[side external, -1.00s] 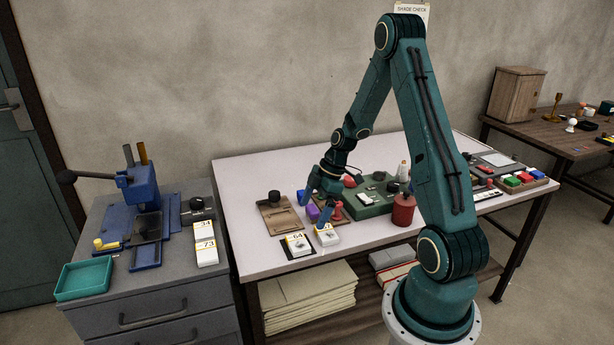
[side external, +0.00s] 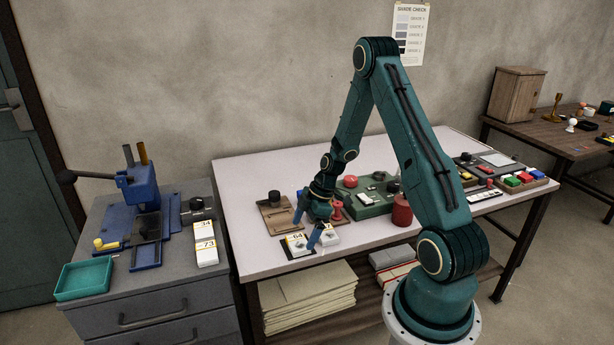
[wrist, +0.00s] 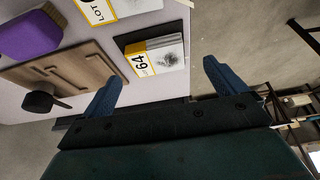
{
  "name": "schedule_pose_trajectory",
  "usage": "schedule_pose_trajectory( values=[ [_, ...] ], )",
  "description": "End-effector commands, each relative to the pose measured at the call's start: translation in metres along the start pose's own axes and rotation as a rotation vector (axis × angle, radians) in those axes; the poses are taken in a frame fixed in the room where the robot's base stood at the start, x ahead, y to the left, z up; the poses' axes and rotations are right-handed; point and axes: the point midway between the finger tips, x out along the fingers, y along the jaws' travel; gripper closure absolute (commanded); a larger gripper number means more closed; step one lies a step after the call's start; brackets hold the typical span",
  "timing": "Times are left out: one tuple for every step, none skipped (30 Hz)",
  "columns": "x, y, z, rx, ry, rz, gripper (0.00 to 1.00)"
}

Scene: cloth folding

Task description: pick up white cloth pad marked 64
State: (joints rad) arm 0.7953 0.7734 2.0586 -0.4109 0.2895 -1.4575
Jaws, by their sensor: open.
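The white cloth pad marked 64 (side external: 298,241) lies on a dark square mat (side external: 289,254) near the front left of the table. In the wrist view the pad (wrist: 163,57) shows its yellow label and a dark grey smudge, ahead of the fingers and nearer the left one. My gripper (side external: 306,232) is open and empty, with its fingers on either side of the pad in the side view. The gap between the fingers (wrist: 162,85) is clear in the wrist view. I cannot tell the exact height above the pad.
Another labelled white pad (side external: 329,235) lies just right of the 64 pad. A brown wooden board (side external: 275,214) with a dark knob lies behind it. A green box (side external: 368,204) and a red canister (side external: 402,211) are farther right.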

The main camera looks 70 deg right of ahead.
Motion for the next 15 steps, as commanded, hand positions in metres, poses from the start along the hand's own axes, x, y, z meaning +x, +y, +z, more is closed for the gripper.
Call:
schedule_pose_trajectory(
  values=[
    [0.006, 0.001, 0.000, 0.000, 0.000, -0.002, 0.04],
    [0.009, 0.001, 0.000, 0.000, 0.000, -0.001, 0.04],
    [0.013, 0.002, 0.000, -0.001, 0.000, -0.001, 0.04],
    [0.017, 0.002, 0.000, -0.001, 0.000, -0.002, 0.04],
    [0.020, 0.002, 0.000, 0.000, 0.000, -0.003, 0.04],
    [0.024, 0.003, -0.001, 0.000, 0.000, -0.002, 0.04],
    [0.027, 0.003, 0.000, 0.000, 0.000, -0.002, 0.04],
    [0.030, 0.002, 0.000, 0.000, 0.000, -0.002, 0.04],
    [0.033, 0.002, 0.000, 0.000, 0.000, -0.002, 0.04],
    [0.034, 0.003, 0.000, 0.000, 0.000, -0.001, 0.04],
    [0.036, 0.003, 0.000, 0.000, 0.000, -0.001, 0.04],
    [0.037, 0.003, 0.000, 0.000, 0.000, 0.000, 0.04],
    [0.038, 0.003, 0.000, 0.000, 0.000, 0.001, 0.04],
    [0.038, 0.003, 0.000, 0.000, 0.000, 0.001, 0.04],
    [0.039, 0.003, 0.000, 0.000, 0.000, 0.001, 0.04]
  ],
)
